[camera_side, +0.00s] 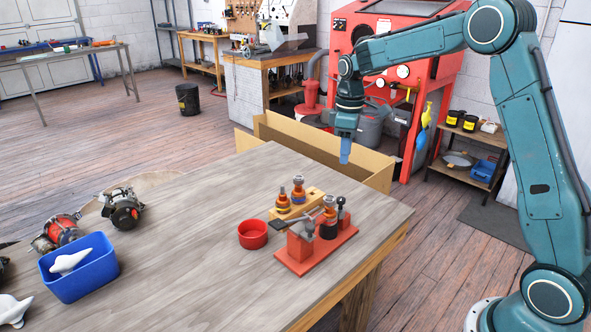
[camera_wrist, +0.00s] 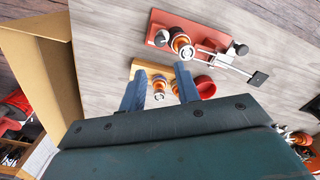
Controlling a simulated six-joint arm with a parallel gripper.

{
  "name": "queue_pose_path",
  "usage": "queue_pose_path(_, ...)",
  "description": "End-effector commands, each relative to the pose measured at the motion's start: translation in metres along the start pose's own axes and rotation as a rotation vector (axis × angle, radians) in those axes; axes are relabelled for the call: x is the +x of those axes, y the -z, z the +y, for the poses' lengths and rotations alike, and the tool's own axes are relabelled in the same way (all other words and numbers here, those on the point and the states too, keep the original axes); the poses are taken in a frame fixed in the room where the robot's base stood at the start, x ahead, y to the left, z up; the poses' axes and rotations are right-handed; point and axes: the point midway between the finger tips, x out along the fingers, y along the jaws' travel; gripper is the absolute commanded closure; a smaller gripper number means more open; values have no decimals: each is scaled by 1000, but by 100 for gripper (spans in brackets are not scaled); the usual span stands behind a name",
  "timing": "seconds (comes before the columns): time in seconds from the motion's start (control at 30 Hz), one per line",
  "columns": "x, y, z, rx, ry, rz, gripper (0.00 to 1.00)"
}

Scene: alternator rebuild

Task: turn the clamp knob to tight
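The red clamp fixture (camera_side: 300,268) stands near the table's right corner with an orange-and-dark part (camera_side: 329,215) in it. A black knob (camera_side: 341,201) tops a post beside that part. A lever with a flat black pad (camera_side: 277,225) reaches out left. In the wrist view the fixture (camera_wrist: 178,22) is at the top, with a dark knob (camera_wrist: 160,38) beside the part and another (camera_wrist: 240,47) near the lever. I cannot tell which is the clamp knob or how tight it is. My gripper (camera_side: 345,158) hangs above and behind the fixture, touching nothing. Its fingers (camera_wrist: 160,72) are apart and empty.
A wooden block (camera_side: 318,193) with two orange-and-metal parts stands behind the fixture. A red bowl (camera_side: 253,234) is left of it. A blue bin (camera_side: 85,275) and alternators (camera_side: 123,212) lie at the left. A cardboard box (camera_side: 372,165) stands beyond the table edge. The table middle is clear.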

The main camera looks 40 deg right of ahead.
Motion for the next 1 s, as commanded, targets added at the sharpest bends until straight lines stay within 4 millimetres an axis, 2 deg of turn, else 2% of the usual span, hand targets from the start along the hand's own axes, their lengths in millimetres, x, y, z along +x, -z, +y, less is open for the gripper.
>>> queue_pose_path(0.27,24,0,0,0,2,-2,68)
queue_pose_path(0.8,105,0,0,0,2,-2,68)
queue_pose_path(1.0,126,0,0,0,2,-2,68)
